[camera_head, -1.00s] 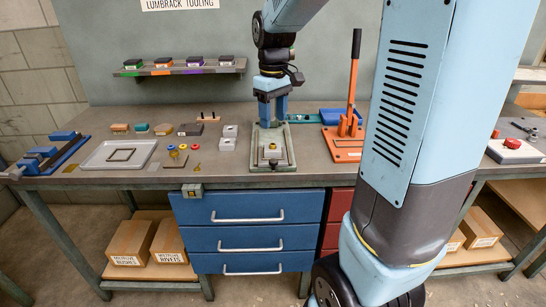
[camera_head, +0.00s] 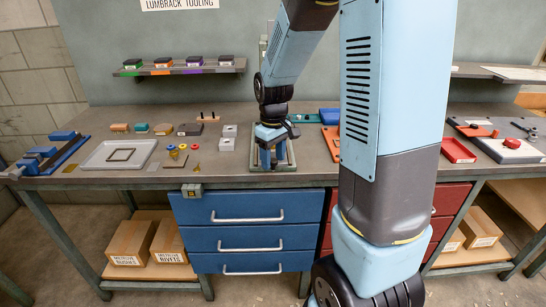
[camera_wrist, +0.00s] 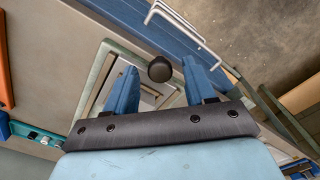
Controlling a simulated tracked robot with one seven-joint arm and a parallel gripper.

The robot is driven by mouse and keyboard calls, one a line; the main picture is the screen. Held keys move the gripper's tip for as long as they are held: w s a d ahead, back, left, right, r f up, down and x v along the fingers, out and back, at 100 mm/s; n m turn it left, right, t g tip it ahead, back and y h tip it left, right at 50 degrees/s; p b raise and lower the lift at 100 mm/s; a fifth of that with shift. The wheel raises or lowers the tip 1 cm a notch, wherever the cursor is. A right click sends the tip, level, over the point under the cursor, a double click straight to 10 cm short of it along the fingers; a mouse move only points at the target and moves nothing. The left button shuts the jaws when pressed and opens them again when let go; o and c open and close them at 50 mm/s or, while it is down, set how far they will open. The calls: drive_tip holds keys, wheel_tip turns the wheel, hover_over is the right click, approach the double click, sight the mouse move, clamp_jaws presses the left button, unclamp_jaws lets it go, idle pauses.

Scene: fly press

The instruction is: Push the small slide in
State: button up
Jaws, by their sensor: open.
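The press (camera_head: 290,155) stands at the middle of the bench, with its pale green base mostly hidden behind my arm. In the wrist view its base frame (camera_wrist: 95,78) surrounds pale plates. A round black knob (camera_wrist: 160,69) shows at its bench-front side. It looks like the knob of the small slide, but the slide's body and how far out it stands are unclear. My gripper (camera_wrist: 161,66) is open, with one blue finger on each side of the knob and gaps between. In the head view my gripper (camera_head: 273,163) points down over the base's front.
Blue drawers (camera_head: 247,232) with bar handles lie under the bench's front edge. Left of the press are two grey blocks (camera_head: 228,137) and a pale tray (camera_head: 120,155). An orange base (camera_head: 331,142) stands to the right, partly hidden by my arm.

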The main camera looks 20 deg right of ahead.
drive_tip(key=shift+f, duration=0.1)
drive_tip(key=shift+c, duration=0.3)
clamp_jaws()
idle(0.4)
